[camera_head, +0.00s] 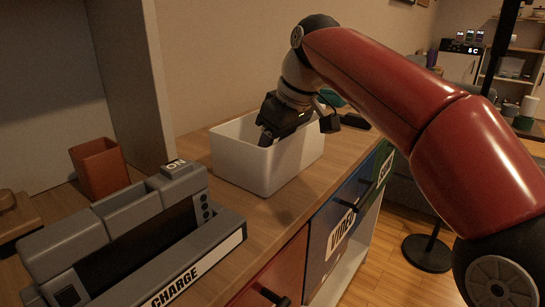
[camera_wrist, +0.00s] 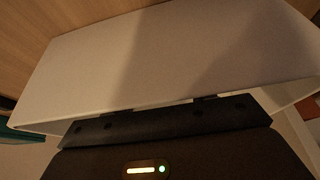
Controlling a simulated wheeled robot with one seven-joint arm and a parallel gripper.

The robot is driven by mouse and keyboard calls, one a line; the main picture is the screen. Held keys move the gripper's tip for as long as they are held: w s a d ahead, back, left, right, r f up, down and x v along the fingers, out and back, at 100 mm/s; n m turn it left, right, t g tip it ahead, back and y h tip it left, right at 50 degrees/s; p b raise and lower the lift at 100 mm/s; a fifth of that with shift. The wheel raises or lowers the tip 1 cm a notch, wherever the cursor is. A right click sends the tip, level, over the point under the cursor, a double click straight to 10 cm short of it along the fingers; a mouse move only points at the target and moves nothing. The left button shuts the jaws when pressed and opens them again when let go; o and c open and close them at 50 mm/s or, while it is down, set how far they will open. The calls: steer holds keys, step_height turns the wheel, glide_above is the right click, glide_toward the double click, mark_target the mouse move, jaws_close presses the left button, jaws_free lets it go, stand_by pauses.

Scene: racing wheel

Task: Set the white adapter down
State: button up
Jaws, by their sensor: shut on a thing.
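My gripper (camera_head: 267,138) reaches down into a white open box (camera_head: 243,166) on the wooden counter. Its lower end is just behind the box's near wall, and its fingertips are hidden there. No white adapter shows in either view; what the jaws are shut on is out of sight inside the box. In the wrist view the box wall (camera_wrist: 170,60) fills most of the picture, and the fingers are hidden behind its edge. I cannot tell whether the gripper touches the wall.
A grey charging station (camera_head: 130,225) marked CHARGE stands in front at left, with an orange-brown cup (camera_head: 100,168) behind it. A dark object (camera_head: 355,121) lies beyond the box. Drawers (camera_head: 330,226) are below the counter's right edge. Counter between station and box is clear.

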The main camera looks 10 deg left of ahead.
steer(key=shift+r, duration=0.1)
steer(key=o, duration=0.5)
steer(key=shift+f, duration=0.2)
steer(key=o, duration=0.4)
steer(key=shift+o, duration=0.2)
steer(key=p+v, duration=0.4)
steer(key=v, duration=0.8)
steer(key=shift+r, duration=0.2)
